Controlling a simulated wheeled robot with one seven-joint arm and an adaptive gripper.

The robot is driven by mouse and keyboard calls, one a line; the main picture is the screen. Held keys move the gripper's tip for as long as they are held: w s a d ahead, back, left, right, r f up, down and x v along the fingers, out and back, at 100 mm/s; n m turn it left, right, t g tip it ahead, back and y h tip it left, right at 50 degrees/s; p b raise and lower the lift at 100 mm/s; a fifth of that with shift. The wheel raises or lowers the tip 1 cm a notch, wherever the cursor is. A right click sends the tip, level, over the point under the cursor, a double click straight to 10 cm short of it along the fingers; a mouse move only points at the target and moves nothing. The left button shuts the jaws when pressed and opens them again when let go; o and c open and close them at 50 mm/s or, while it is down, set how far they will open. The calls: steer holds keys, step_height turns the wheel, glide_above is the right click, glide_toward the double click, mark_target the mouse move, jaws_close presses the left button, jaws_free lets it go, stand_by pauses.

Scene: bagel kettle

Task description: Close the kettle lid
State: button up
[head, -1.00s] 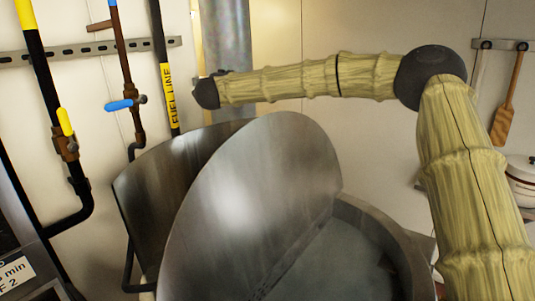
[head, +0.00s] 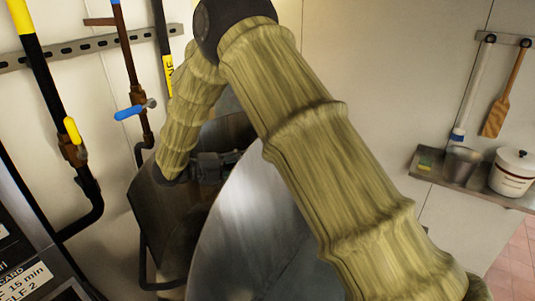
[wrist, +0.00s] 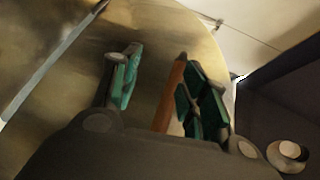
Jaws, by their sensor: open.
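The kettle lid (head: 232,240) is a grey metal half-disc standing raised and tilted in the head view. My forearm covers its right side and the kettle's opening. My gripper (head: 215,165) is at the upper left edge of the lid, on its back side, between it and a curved metal panel (head: 150,205). In the wrist view my gripper (wrist: 157,65) is open, its green-padded fingers apart before a broad, round-edged metal surface (wrist: 60,75). A brown strip (wrist: 172,95) shows between the fingers; I cannot tell what it is. Contact with the lid cannot be made out.
Pipes with a yellow-handled valve (head: 72,130) and a blue-handled valve (head: 130,112) run along the wall at left. A dark control panel (head: 25,255) stands at lower left. A shelf (head: 428,172) with a metal cup and white pot (head: 511,175) is at right.

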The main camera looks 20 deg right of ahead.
mark_target(278, 190)
steer(key=s+a+r+m+g+h+p, duration=0.1)
steer(key=s+a+r+m+g, duration=0.2)
steer(key=s+a, duration=0.1)
steer(key=p+x, duration=0.4)
steer(key=x, duration=0.5)
steer(key=shift+d+f+p, duration=0.15)
steer(key=shift+f+p, duration=0.05)
steer(key=shift+p, duration=0.2)
steer(key=shift+a+r, duration=0.1)
steer(key=shift+a, duration=0.3)
steer(key=shift+c, duration=0.2)
steer(key=shift+d, duration=0.25)
steer(key=c, duration=0.6)
steer(key=shift+s, duration=0.1)
jaws_close()
